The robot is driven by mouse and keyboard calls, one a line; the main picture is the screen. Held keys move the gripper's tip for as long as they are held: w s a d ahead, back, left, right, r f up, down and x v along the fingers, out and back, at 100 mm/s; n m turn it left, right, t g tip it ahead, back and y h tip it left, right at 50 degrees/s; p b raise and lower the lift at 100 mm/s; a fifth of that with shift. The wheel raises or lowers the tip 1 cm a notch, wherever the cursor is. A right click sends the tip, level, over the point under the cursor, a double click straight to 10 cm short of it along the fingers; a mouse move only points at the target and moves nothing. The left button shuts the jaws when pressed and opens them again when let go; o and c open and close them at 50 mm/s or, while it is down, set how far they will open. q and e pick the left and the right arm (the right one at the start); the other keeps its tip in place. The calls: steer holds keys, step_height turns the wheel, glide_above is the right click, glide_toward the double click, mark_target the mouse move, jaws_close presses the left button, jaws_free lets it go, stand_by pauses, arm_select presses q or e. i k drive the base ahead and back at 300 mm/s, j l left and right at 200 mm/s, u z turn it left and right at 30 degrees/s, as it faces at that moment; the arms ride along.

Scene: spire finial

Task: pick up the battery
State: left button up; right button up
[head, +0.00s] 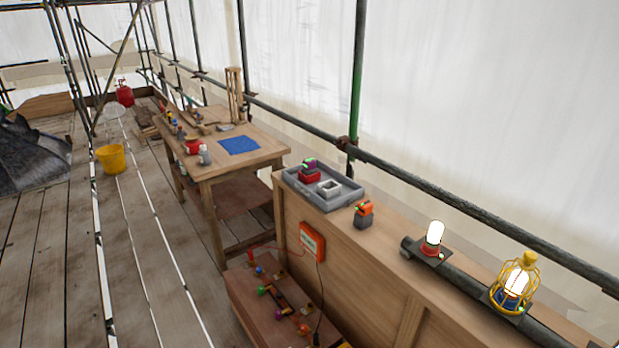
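Two battery-like blocks are in the head view. One has an orange top and a dark grey body (364,214) and stands upright on the wooden counter, just right of the grey tray. The other is purple and green over a red base (309,171) and sits in the back left part of the grey tray (335,199). I cannot tell from the picture which one is called the battery. Neither of my grippers is in view, and nothing is seen touching either block.
An empty square light grey socket (328,188) is in the tray. A lit lamp (434,238) and a yellow caged lamp (516,285) stand right. A orange box (312,241) hangs on the counter's side.

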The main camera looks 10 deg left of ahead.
mark_target(308, 164)
steer(key=i+j, duration=0.15)
steer(key=j, duration=0.25)
steer(key=i+j+u, duration=0.1)
steer(key=j, duration=0.3)
steer(key=i+j, duration=0.25)
steer(key=j, duration=0.15)
steer(key=i+j, duration=0.2)
steer(key=j, duration=0.2)
steer(key=i+j+u, duration=0.1)
steer(key=j, duration=0.3)
steer(key=i+j, duration=0.45)
steer(key=j, duration=0.3)
steer(key=i+j+u, duration=0.15)
steer(key=i+j, duration=0.5)
steer(key=i+l, duration=0.25)
